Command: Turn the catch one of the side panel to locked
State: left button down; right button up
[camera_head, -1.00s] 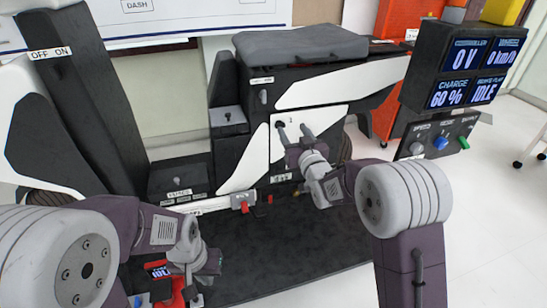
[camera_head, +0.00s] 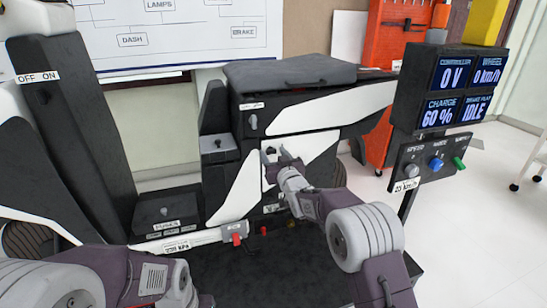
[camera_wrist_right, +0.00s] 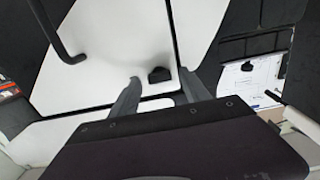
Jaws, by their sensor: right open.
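The side panel (camera_head: 318,148) is the white plate on the dark chassis body; it also shows in the right wrist view (camera_wrist_right: 105,55). A small dark catch knob (camera_head: 271,151) sits near its upper left, and a dark knob shows in the right wrist view (camera_wrist_right: 158,74). My right gripper (camera_head: 276,158) is open at the panel, its fingertips to either side of the knob in the right wrist view (camera_wrist_right: 160,78). I cannot tell whether they touch it, nor read the knob's setting. My left arm is at the lower left; its fingers are cut off by the bottom edge.
A bent black handle (camera_wrist_right: 62,40) stands out on a white panel in the right wrist view. A dark seat (camera_head: 290,72) tops the chassis. The display box (camera_head: 462,85) and knob panel (camera_head: 435,163) stand at the right.

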grip_shut()
dwell(0.3)
jog(key=n+b, duration=0.1)
jog(key=n, duration=0.4)
jog(key=shift+a, duration=0.1)
jog(key=n+b, duration=0.1)
jog(key=n, duration=0.3)
jog(key=shift+f, duration=0.1)
jog(key=n+b, duration=0.1)
jog(key=n, duration=0.4)
jog(key=shift+f, duration=0.1)
jog(key=shift+a+n+b, duration=0.1)
jog(key=shift+n+b, duration=0.6)
jog(key=shift+n, duration=1.2)
